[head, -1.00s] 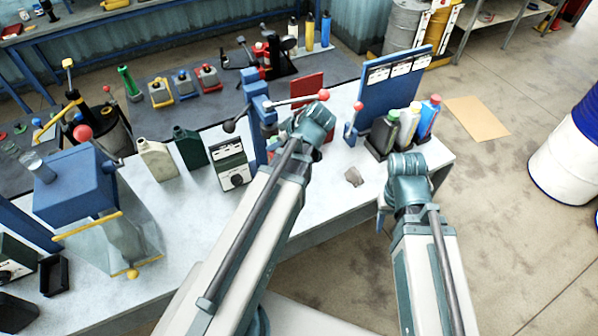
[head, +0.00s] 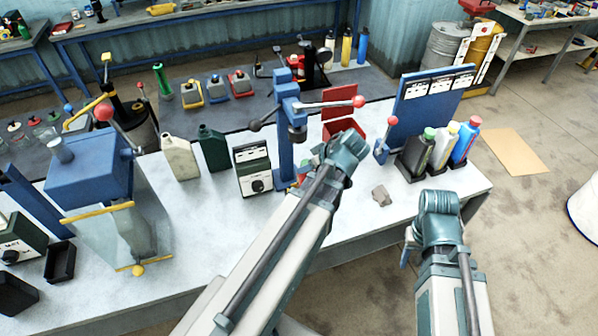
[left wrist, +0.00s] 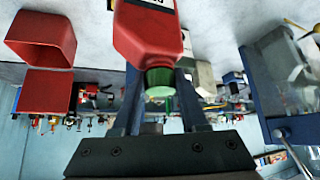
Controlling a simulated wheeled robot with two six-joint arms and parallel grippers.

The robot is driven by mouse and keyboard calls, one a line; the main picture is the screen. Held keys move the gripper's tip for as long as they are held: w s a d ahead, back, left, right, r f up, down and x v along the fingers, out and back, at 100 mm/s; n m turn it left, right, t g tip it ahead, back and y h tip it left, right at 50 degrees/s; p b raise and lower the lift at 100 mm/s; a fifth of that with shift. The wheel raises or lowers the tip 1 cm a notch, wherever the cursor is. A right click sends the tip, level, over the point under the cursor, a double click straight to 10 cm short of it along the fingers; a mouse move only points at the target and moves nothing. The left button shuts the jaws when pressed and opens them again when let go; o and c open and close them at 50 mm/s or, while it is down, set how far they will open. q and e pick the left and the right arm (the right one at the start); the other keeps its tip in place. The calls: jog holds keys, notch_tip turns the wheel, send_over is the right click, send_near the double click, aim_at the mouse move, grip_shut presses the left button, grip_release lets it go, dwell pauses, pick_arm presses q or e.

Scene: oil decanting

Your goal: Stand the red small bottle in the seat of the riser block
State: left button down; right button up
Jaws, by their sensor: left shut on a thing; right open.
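The red small bottle (left wrist: 148,35) with a green cap (left wrist: 159,80) shows in the left wrist view, which looks upside down. My left gripper (left wrist: 160,98) is shut on it, with dark fingers on either side near the cap end. My right gripper (head: 409,246) is partly hidden behind my right arm, over the table's front edge, and holds nothing that I see. I cannot make out the riser block or its seat.
A red open box (head: 345,128) stands behind my left arm; it also shows in the left wrist view (left wrist: 42,38). The press's red-knobbed lever (head: 358,101) reaches over the bench. A rack of bottles (head: 440,148) stands right. A grey lump (head: 381,195) lies on the bench.

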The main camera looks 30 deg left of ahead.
pick_arm(q)
jog(key=shift+f+b, duration=2.2)
jog(key=shift+f, duration=0.6)
jog(key=w+a+f+b, duration=0.1)
jog(key=w+a, duration=0.4)
jog(key=a, duration=0.1)
jog(key=shift+w, duration=0.1)
jog(key=shift+f, duration=0.15)
jog(key=shift+c, duration=2.2)
grip_release()
